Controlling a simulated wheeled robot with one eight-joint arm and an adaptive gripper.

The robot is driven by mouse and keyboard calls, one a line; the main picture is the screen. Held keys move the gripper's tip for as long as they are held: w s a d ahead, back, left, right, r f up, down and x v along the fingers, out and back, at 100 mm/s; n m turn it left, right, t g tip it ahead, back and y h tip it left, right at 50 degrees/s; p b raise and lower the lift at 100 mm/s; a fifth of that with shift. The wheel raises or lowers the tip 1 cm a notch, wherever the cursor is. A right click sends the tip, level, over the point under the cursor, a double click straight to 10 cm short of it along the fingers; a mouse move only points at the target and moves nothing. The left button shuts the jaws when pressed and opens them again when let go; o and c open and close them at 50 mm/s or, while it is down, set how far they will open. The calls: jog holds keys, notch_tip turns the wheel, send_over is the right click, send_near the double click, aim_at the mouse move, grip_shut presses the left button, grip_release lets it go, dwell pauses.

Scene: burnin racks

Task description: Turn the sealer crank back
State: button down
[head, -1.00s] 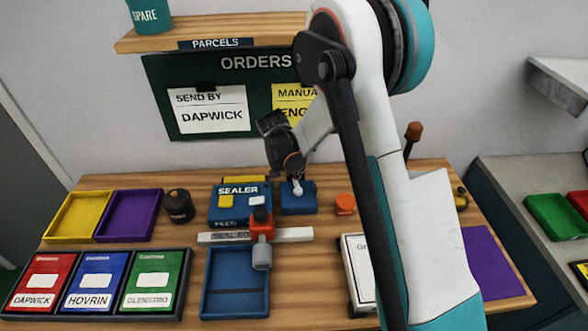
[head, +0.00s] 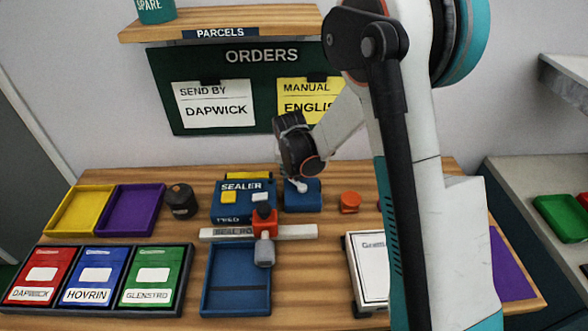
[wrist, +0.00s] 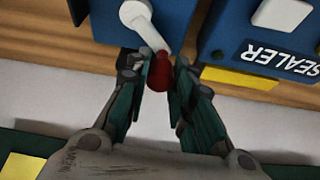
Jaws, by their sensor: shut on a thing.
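In the wrist view my gripper (wrist: 160,68) is shut on the red knob, one finger on each side. In the head view the crank's grey hub (head: 300,186) shows at the blue box (head: 303,202), right of the blue sealer (head: 243,184). The fingers and knob are hidden there behind my dark wrist.
A white bar (head: 217,234) and a red and grey press piece (head: 264,250) sit before the sealer, above a blue tray (head: 235,308). An orange knob (head: 350,202) stands right of the crank box. The orders board (head: 262,90) is behind.

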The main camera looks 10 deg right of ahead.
jog(key=n, duration=0.1)
jog(key=s+a+n+y+b, duration=0.1)
jog(key=n, duration=0.1)
jog(key=n+y, duration=0.1)
jog(key=n, duration=0.1)
jog(key=shift+s+a, duration=0.25)
jog(key=shift+s, duration=0.15)
jog(key=shift+s+a+n+g+y+b, duration=0.1)
jog(key=shift+s+n+g+y+b, duration=0.25)
jog(key=shift+n, duration=0.8)
jog(key=shift+s+a+n+g+y+b, duration=0.15)
jog(key=shift+s+n+y, duration=0.3)
jog(key=shift+n, duration=0.7)
jog(key=c, duration=1.4)
grip_release()
jog(key=shift+o, duration=0.2)
jog(key=shift+r, duration=0.1)
jog(key=v, duration=1.2)
jog(key=shift+s, duration=0.2)
